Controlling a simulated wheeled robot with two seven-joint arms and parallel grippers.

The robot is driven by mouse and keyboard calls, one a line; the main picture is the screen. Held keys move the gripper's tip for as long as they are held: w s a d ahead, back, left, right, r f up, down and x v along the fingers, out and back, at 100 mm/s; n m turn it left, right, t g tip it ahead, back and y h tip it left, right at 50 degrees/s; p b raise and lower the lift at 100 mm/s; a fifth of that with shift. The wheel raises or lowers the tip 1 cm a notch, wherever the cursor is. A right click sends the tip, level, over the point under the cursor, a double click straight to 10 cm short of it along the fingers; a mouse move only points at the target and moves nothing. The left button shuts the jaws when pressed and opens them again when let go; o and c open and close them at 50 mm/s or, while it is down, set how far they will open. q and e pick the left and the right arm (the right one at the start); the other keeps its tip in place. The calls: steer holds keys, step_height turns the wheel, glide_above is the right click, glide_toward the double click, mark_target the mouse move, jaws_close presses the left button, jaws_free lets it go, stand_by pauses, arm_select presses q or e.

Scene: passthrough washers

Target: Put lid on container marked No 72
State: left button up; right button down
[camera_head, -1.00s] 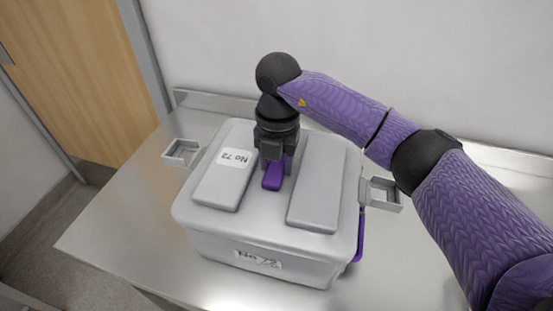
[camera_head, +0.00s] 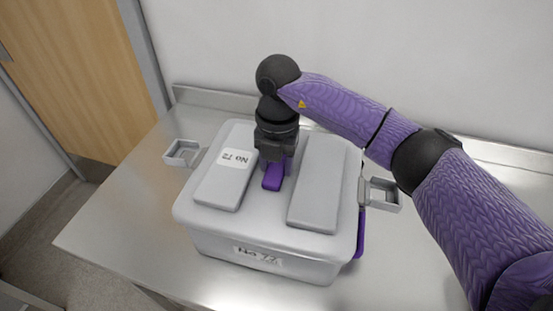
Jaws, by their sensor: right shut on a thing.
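A grey lid (camera_head: 265,210) with two raised panels lies over the top of the grey container (camera_head: 285,262). A "No 72" label is on the lid's left panel, and another is on the container's front wall, its upper edge partly covered by the lid's rim. My right gripper (camera_head: 274,165) points down at the middle of the lid, shut on the purple handle (camera_head: 272,177) between the panels. The fingertips are mostly hidden by the gripper body. I cannot tell whether the lid is fully seated. My left gripper is not in view.
The container stands on a metal table (camera_head: 130,215) with a raised back edge. Grey square brackets stick out at its left (camera_head: 182,152) and right (camera_head: 384,194). A purple part (camera_head: 360,236) shows at its right side. The table's left part is clear.

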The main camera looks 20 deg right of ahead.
stand_by(0.4)
jaws_free()
step_height(320, 180, up, 4)
steer(key=p, duration=0.3)
steer(key=shift+r+p, duration=1.55)
steer(key=c, duration=0.7)
steer(key=shift+f, duration=0.1)
jaws_close()
